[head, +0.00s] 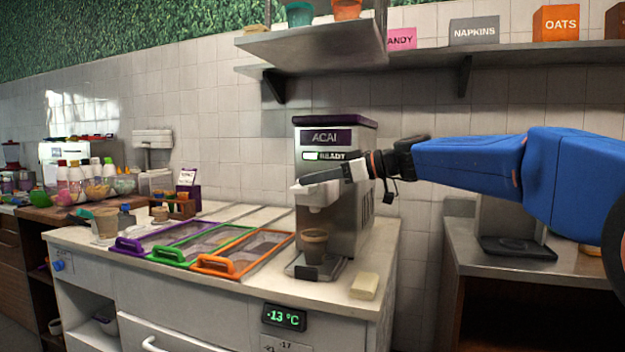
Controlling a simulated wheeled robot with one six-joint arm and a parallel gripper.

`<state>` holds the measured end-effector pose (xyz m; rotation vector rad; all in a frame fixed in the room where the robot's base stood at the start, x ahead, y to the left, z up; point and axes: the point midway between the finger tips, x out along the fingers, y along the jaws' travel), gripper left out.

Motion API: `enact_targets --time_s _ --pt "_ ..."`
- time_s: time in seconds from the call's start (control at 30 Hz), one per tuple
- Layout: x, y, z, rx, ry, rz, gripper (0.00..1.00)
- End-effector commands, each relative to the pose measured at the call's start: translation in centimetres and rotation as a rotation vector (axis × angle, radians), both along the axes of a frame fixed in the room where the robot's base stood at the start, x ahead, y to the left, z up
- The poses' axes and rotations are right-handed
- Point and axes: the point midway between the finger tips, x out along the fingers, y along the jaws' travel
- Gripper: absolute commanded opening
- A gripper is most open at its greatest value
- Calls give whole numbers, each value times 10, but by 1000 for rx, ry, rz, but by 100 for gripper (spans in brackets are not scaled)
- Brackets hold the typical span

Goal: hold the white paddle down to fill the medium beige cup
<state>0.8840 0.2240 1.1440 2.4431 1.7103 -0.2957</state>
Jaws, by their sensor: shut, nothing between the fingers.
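The acai machine (340,220) stands on the white counter, with a purple top and a lit READY display. Its white paddle (304,189) is at the front of the dispensing head, above the nozzle. A beige cup (313,243) stands upright on the drip tray below the nozzle and looks empty or nearly so; its inside is hard to see. My gripper (303,182) is shut and empty, reaching in from the right across the machine front, its fingertips at the paddle. I cannot tell whether they touch it or whether the paddle is pressed.
Purple, green and orange framed bins (270,250) lie left of the machine. A pale block (364,286) sits at the counter's front right. Cups and a small rack (172,207) stand further left. A metal shelf (310,45) hangs above the machine. A temperature display (284,317) reads -13 °C.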

Motion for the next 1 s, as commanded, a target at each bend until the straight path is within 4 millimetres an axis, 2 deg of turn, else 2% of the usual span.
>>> enact_targets --time_s 0.47,0.77,1.0 --pt "-3 1 -6 -35 -93 1 0" --pt "-6 2 -17 -87 -236 1 0" --pt "-7 3 -27 -85 -230 0 0"
